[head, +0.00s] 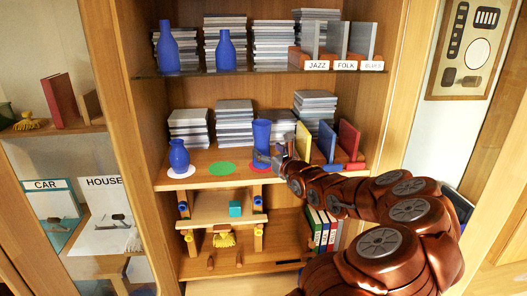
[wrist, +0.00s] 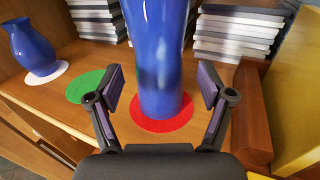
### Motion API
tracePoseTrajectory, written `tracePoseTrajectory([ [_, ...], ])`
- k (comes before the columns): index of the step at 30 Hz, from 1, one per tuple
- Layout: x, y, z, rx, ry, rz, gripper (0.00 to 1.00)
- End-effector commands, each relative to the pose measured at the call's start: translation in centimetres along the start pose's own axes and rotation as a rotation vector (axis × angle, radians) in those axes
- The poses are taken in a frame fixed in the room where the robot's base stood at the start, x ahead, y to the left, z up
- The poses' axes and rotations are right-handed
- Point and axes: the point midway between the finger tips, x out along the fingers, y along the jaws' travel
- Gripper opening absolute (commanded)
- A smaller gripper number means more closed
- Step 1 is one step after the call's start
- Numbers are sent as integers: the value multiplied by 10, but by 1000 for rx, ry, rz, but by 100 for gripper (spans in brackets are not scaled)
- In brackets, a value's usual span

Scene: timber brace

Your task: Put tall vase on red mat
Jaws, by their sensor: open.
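The tall blue vase (head: 262,133) stands upright on the middle shelf. In the wrist view the vase (wrist: 158,60) has its base on the red mat (wrist: 150,122), within the mat's outline; its top is cut off. The red mat (head: 258,169) is partly hidden by my arm in the head view. My gripper (wrist: 160,78) is open, with one finger on each side of the vase's lower part and gaps visible between fingers and vase. In the head view my gripper (head: 277,158) is at the vase's lower right.
A green mat (head: 222,168) lies bare to the left. A shorter blue vase (head: 179,155) stands on a white mat (head: 181,173). Grey stacks (head: 234,124) stand behind. A wooden holder with yellow, blue and red upright panels (head: 326,142) is close on the right.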

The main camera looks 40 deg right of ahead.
Motion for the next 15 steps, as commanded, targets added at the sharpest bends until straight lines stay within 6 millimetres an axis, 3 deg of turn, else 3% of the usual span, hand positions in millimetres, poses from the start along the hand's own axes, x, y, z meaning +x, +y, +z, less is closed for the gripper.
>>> tracePoseTrajectory([
  [15, -65, 0, 1, 0, -5, 1, 80],
])
